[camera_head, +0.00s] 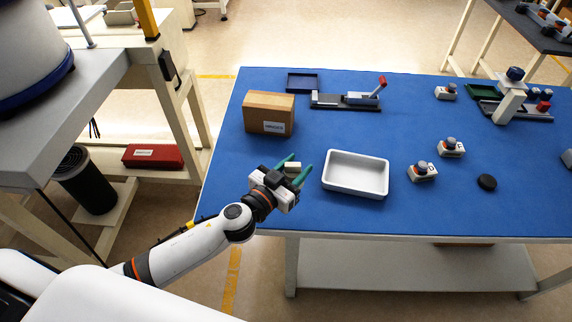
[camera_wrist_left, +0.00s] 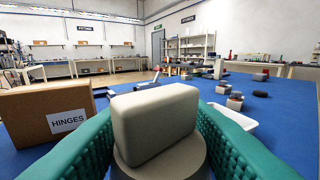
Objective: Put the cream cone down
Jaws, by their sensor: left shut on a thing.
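The cream cone (camera_head: 293,168) is between the teal fingers of my left gripper (camera_head: 296,172), near the table's front left. In the left wrist view the cream piece (camera_wrist_left: 155,118) shows a block-shaped top with rounded edges over a round grey base. The green fingers press on it from both sides, so the gripper is shut on it. The fingers hide part of its lower sides. I cannot tell whether its base touches the blue table (camera_head: 320,222). My right gripper is not in view.
A white tray (camera_head: 357,193) stands empty just right of my left gripper. A brown HINGES box (camera_head: 269,108) stands behind it, with a dark tray (camera_head: 303,82) and a lever fixture (camera_head: 346,102) beyond. Small grey-topped blocks (camera_head: 422,173) stand to the right, near a black disc (camera_head: 487,182).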

